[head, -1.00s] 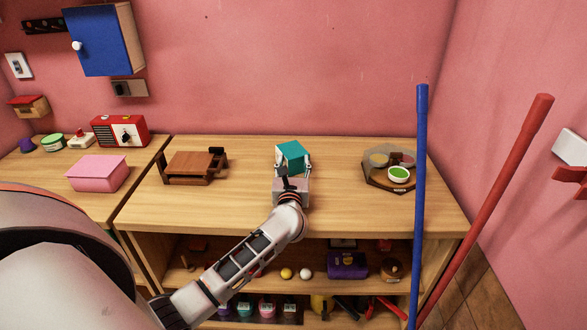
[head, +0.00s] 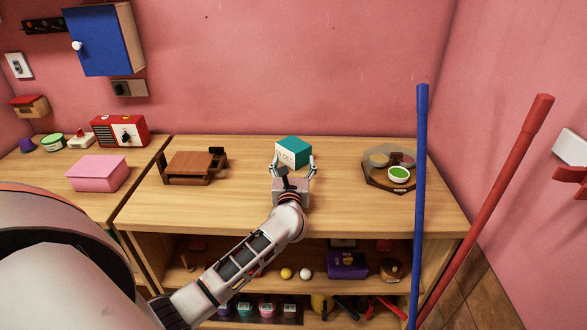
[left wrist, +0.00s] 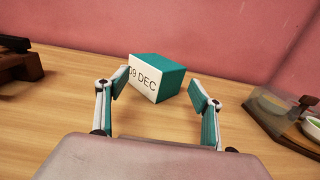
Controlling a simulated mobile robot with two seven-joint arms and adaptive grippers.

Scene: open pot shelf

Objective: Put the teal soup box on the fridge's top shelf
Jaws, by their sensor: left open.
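The teal soup box (head: 294,151) stands on the wooden counter (head: 330,205) near the back wall. In the left wrist view, the teal box (left wrist: 172,78) shows a white face reading "09 DEC". My left gripper (head: 293,160) is open and empty in front of the box. In the left wrist view, the left gripper's fingers (left wrist: 159,88) are spread wide, with the box just beyond and between their tips. No fridge can be made out in these views. My right gripper is not in view.
A brown wooden stand (head: 192,167) is left of the box. A dark tray with small bowls (head: 389,171) is to the right. A blue pole (head: 419,200) and a red pole (head: 490,200) rise at the right. A pink box (head: 97,173) sits on the left counter.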

